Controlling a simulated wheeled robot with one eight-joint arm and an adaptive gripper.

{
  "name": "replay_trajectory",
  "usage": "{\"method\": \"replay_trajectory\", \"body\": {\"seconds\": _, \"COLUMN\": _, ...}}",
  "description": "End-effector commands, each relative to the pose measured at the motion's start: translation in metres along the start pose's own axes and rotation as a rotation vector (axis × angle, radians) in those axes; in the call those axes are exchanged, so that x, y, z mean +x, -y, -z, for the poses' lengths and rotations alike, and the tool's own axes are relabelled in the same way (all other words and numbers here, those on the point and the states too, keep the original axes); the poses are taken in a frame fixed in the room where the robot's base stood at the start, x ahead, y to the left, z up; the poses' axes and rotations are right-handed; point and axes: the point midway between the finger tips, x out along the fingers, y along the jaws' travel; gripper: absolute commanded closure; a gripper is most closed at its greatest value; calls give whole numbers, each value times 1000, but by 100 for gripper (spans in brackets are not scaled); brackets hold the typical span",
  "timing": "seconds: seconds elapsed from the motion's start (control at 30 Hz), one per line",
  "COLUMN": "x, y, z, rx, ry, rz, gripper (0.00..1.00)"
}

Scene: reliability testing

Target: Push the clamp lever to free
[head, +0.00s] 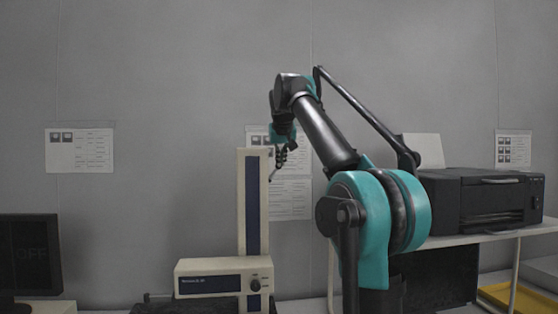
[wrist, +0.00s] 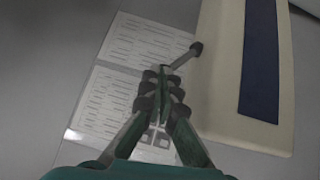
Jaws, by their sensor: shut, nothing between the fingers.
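The test machine has a tall cream column (head: 242,205) with a dark blue stripe; the column also fills the upper right of the wrist view (wrist: 217,85). What looks like the clamp lever (wrist: 185,58) is a thin grey rod with a dark round knob, sticking out beside the column edge. In the head view a thin rod shows small at the column's right side (head: 271,178). My gripper (wrist: 161,76) is shut and empty, its fingertips close to the rod's lower left end. Touching or just apart, I cannot tell. In the head view my gripper (head: 281,158) is right of the column's upper part.
A monitor (head: 28,255) stands at the left. A black printer (head: 487,200) sits on a white table at the right, above a yellow tray (head: 515,298). Paper sheets hang on the wall behind.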

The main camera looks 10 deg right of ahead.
Motion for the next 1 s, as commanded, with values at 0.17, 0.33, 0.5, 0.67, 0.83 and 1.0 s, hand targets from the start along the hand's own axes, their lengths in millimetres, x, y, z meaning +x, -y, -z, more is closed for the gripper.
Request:
{"method": "replay_trajectory", "body": {"seconds": 0.17, "x": 5, "y": -11, "z": -5, "rx": 87, "ry": 0, "rz": 81, "gripper": 100}}
{"method": "replay_trajectory", "body": {"seconds": 0.33, "x": 12, "y": -22, "z": -12, "rx": 195, "ry": -1, "rz": 192, "gripper": 100}}
{"method": "replay_trajectory", "body": {"seconds": 0.5, "x": 21, "y": -30, "z": -20, "rx": 305, "ry": -2, "rz": 307, "gripper": 100}}
{"method": "replay_trajectory", "body": {"seconds": 0.67, "x": 29, "y": -35, "z": -28, "rx": 400, "ry": -1, "rz": 408, "gripper": 100}}
{"method": "replay_trajectory", "body": {"seconds": 0.83, "x": 36, "y": -38, "z": -35, "rx": 483, "ry": -2, "rz": 496, "gripper": 100}}
{"method": "replay_trajectory", "body": {"seconds": 1.0, "x": 36, "y": -36, "z": -35, "rx": 492, "ry": 0, "rz": 509, "gripper": 100}}
